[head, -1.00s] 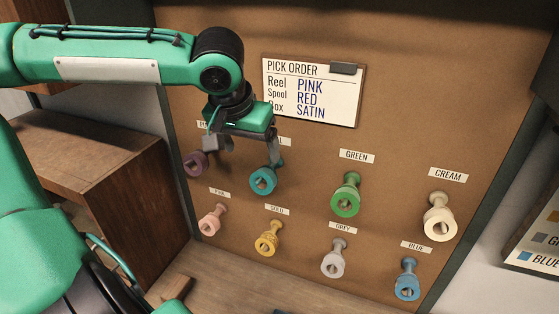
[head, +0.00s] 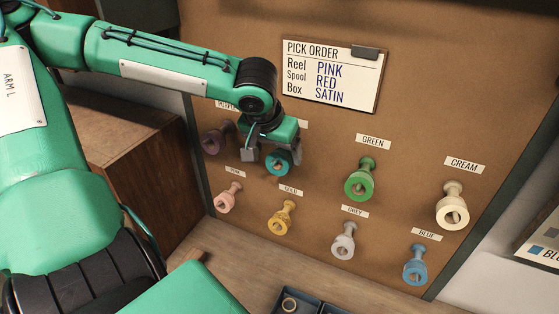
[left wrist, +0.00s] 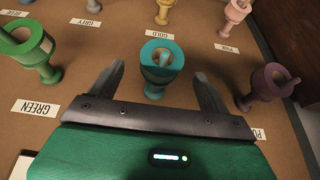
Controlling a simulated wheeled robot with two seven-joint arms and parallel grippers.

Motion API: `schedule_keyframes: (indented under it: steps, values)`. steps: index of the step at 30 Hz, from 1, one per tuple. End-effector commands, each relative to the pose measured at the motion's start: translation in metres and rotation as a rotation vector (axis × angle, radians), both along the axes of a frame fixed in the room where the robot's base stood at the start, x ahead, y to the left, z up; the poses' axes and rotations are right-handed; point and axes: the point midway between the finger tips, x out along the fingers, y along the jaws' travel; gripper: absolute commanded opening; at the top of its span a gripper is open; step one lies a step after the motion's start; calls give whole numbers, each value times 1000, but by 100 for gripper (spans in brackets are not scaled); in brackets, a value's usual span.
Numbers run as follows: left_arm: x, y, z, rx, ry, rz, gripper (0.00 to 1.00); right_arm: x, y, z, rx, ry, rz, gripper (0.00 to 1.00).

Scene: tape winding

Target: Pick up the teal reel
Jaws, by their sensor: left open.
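The teal reel (head: 283,168) hangs on its peg in the upper row of the brown pegboard, partly hidden by my left gripper in the head view. In the left wrist view the teal reel (left wrist: 153,75) stands between the two fingers, its hollow end facing the camera, with gaps on both sides. My left gripper (head: 272,157) is open, its fingers spread to either side of the reel; it also shows in the left wrist view (left wrist: 160,74). My right gripper is not in view.
The purple reel (head: 212,142) is left of my gripper, the green reel (head: 359,184) to the right. The pink reel (head: 227,200) and gold reel (head: 280,222) hang below. A pick-order card (head: 330,76) is above. A dark tray (head: 318,306) stands on the wooden ledge.

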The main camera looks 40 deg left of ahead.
Motion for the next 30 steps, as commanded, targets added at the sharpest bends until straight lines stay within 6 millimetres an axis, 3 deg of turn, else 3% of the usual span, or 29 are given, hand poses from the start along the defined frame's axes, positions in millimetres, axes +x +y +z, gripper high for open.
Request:
schedule_keyframes:
  steps: [7, 18, 28, 30]
  values:
    - [8, 4, -15, 0, 4, 2, 80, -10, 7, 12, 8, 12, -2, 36]
    - [20, 8, -42, 0, 1, 0, 80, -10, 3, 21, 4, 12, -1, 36]
    - [21, 8, -45, 0, 0, 0, 80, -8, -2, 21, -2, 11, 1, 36]
    - [21, 8, -45, 0, 0, 0, 68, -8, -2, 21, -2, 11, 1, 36]
